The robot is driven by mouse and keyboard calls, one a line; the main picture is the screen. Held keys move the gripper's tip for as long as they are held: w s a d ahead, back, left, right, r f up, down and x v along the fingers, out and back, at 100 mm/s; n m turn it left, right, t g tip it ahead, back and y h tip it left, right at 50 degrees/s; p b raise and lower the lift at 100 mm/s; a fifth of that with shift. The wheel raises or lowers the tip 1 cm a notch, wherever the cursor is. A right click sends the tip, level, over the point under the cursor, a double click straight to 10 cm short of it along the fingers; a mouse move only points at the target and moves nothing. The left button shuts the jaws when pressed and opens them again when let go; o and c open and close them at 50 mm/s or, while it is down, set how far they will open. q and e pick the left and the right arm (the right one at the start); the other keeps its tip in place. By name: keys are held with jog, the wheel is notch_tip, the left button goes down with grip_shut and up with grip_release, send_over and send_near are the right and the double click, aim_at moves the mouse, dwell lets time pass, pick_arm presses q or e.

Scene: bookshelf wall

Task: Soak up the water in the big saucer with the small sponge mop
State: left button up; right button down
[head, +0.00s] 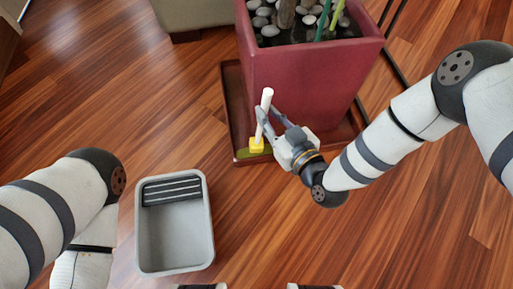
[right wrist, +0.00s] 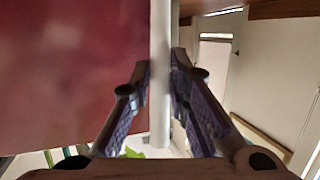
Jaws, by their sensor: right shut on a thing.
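The small sponge mop has a white handle (head: 265,105) and a yellow sponge head (head: 256,146). My right gripper (head: 264,124) is shut on the handle, which tilts slightly. In the right wrist view the handle (right wrist: 160,75) runs between the two fingers. The sponge head is at the front left corner of the big saucer (head: 233,100), a dark red square tray under the planter. It appears to be down in the saucer. A greenish patch, perhaps water, shows beside it. My left arm comes in at the left, but its gripper is out of view.
A large red planter (head: 305,85) with pebbles and green stems stands in the saucer, close to my right gripper. A grey bucket (head: 175,240) with a dark ridged grille (head: 172,191) stands on the wooden floor at front left. Floor between bucket and saucer is clear.

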aim_at(266, 89)
pick_arm(q)
jog(key=shift+f+b, duration=0.75)
jog(key=shift+b, duration=0.1)
pick_arm(e)
jog(key=shift+f, duration=1.45)
pick_arm(q)
jog(key=shift+r+p, duration=0.25)
jog(key=shift+p, duration=0.05)
pick_arm(e)
jog(key=shift+r, duration=0.15)
pick_arm(q)
jog(key=shift+r+p, duration=0.9)
jog(key=shift+p, duration=0.2)
dwell(2.3)
jog(key=w+r+t+p, duration=0.1)
jog(key=w+r+p, duration=0.2)
jog(key=r+p, duration=0.2)
jog(key=p, duration=0.3)
jog(key=shift+w+r+t, duration=0.25)
jog(key=shift+r+t, duration=0.15)
pick_arm(e)
notch_tip(266, 89, up, 11)
jog(key=shift+f, duration=0.15)
